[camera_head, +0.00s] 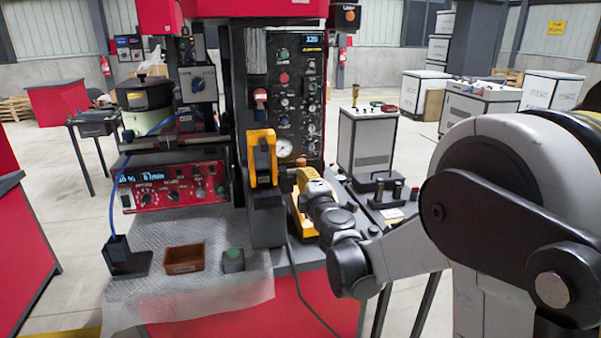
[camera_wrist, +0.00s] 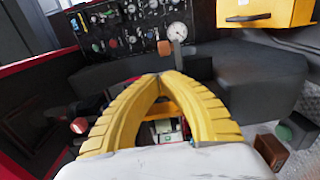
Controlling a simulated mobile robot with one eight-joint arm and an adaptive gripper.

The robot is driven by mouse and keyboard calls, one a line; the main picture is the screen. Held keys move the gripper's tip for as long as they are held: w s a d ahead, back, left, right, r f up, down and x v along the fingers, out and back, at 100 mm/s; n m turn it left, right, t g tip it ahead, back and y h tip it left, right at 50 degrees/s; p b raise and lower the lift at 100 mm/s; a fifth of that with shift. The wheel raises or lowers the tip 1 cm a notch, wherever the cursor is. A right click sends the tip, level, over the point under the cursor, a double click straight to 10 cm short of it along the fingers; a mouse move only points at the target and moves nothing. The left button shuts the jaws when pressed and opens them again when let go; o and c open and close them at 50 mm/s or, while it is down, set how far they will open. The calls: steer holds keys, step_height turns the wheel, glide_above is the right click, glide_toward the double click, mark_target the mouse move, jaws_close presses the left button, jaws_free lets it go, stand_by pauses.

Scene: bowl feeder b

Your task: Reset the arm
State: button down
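My gripper (camera_head: 302,205) has yellow fingers and a dark wrist. In the head view it is at the machine's right side, just right of a dark post with a yellow block (camera_head: 262,157). In the wrist view the two curved fingers of my gripper (camera_wrist: 167,77) bow outward and come together at the tips. I see nothing held between them. A copper-coloured knob (camera_wrist: 164,47) shows just beyond the tips. My pale arm comes in from the right of the head view, bent at the elbow.
A control panel with a gauge (camera_head: 285,148) stands behind my gripper. A brown tray (camera_head: 184,259) and a green button box (camera_head: 233,260) sit on the table's silvery cover (camera_head: 150,296). A white cabinet (camera_head: 366,142) stands to the right. Floor beyond it is partly clear.

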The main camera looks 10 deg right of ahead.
steer(key=s+d+r+m+g+h, duration=0.1)
steer(key=s+d+m+g+h, duration=0.2)
steer(key=s+m, duration=0.5)
steer(key=s+d+r+m+g+h, duration=0.15)
steer(key=s+d+m, duration=0.35)
steer(key=s, duration=0.5)
steer(key=s+a+f+m+g+y, duration=0.2)
steer(key=s+f, duration=0.4)
steer(key=s, duration=0.4)
steer(key=s+a+f+m+g+y, duration=0.2)
steer(key=s+a+f, duration=0.4)
steer(key=s, duration=0.4)
steer(key=shift+a+m+g, duration=0.45)
steer(key=shift+m+g, duration=0.15)
steer(key=shift+g, duration=0.65)
